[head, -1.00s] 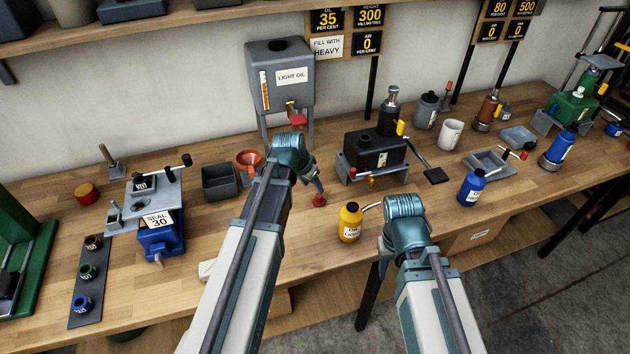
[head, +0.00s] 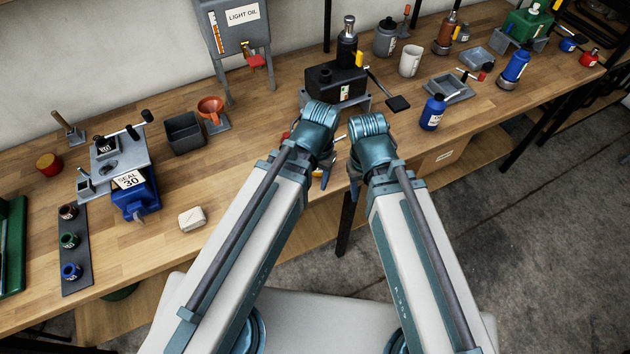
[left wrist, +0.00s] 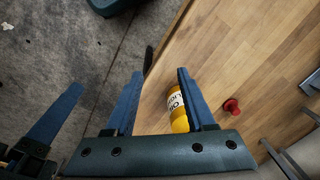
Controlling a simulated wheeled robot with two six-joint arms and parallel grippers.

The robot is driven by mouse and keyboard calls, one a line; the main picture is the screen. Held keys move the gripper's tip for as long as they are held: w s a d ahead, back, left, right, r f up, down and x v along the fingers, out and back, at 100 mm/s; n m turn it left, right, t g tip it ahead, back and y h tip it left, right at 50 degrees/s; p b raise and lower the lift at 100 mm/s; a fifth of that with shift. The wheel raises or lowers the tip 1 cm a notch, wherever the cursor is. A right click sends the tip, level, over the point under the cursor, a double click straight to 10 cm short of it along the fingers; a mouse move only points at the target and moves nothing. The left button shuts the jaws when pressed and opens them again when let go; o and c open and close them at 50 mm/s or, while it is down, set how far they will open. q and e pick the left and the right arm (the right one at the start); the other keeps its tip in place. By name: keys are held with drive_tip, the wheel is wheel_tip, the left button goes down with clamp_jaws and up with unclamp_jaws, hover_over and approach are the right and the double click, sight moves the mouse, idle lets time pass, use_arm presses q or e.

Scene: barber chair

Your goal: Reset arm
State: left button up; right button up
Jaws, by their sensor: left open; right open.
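My left gripper (head: 320,172) hangs at the table's front edge in the head view, partly hidden by its own wrist. In the left wrist view its two blue fingers (left wrist: 160,98) are apart, with nothing clasped between them. A yellow oil bottle (left wrist: 174,103) stands beyond them, partly covered by the right-hand finger; in the head view my arms mostly hide it. My right gripper (head: 355,185) is close beside the left one, mostly hidden under its wrist. A blue finger at the left of the left wrist view appears to belong to it.
A black jack (head: 335,84) on a grey stand is just behind my wrists. A blue bottle (head: 433,113) stands to their right. A red knob-like piece (left wrist: 231,104) is near the yellow bottle.

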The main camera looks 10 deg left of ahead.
use_arm(q)
drive_tip(key=shift+s+d+y, duration=0.15)
drive_tip(key=shift+s+d, duration=0.1)
drive_tip(key=shift+s, duration=0.35)
drive_tip(key=shift+s+d+y, duration=0.15)
drive_tip(key=shift+s+d, duration=0.05)
drive_tip(key=shift+s, duration=0.35)
drive_tip(key=shift+f+b, duration=1)
use_arm(e)
drive_tip(key=shift+f, duration=1.05)
